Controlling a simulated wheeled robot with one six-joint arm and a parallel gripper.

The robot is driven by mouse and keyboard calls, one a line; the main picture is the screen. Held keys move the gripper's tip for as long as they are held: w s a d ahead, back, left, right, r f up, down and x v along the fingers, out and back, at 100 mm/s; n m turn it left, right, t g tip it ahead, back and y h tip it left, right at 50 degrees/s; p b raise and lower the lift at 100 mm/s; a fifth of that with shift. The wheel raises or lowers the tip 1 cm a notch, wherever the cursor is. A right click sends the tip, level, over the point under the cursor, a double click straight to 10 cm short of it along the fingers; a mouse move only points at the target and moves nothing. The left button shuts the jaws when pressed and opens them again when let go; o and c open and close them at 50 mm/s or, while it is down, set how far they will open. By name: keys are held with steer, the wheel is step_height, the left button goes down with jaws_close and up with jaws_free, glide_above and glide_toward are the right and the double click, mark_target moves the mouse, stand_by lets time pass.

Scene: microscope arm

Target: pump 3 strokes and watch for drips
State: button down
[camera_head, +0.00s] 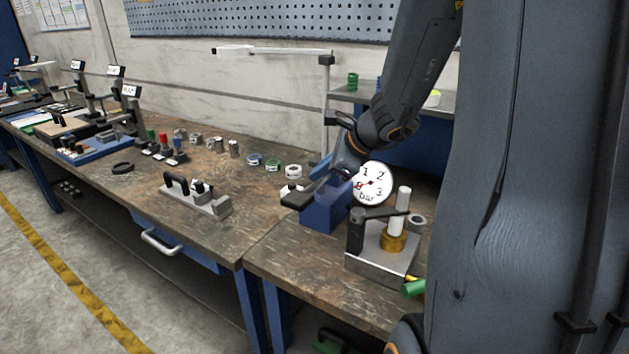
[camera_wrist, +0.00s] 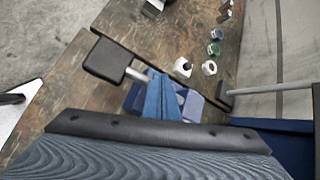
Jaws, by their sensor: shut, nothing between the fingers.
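A blue pump block (camera_head: 322,213) stands on the bench, with a black lever pad (camera_head: 297,201) at its left. The wrist view shows the square black pad (camera_wrist: 105,62) on a metal rod beside the blue body (camera_wrist: 193,104). A round white gauge (camera_head: 374,185) marked in bar is behind it; its red needle appears near 0. My gripper (camera_head: 318,172) is shut and empty, its blue fingers just above the pump, near the lever rod. The wrist view shows the fingers (camera_wrist: 157,85) overlapping the body; contact cannot be told. No drips are visible.
A steel block (camera_head: 375,263) with a brass collar, white rod and black lever stands close at the right. A handled fixture (camera_head: 197,195) lies on the left bench (camera_head: 195,232), with rings and small parts behind. A lamp post (camera_head: 326,100) rises behind the pump.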

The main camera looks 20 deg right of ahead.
steer(key=shift+s+f+b, duration=0.1)
steer(key=shift+f+b, duration=0.3)
steer(key=shift+f, duration=0.1)
steer(key=shift+r, duration=0.15)
stand_by(0.5)
steer(key=shift+d+r+p, duration=0.15)
steer(key=shift+r+p, duration=1.15)
steer(key=shift+r, duration=0.1)
steer(key=shift+w, duration=0.2)
steer(key=r+p, duration=0.4)
steer(key=r, duration=0.1)
steer(key=shift+w+d, duration=0.15)
steer(key=shift+d, duration=0.1)
stand_by(2.0)
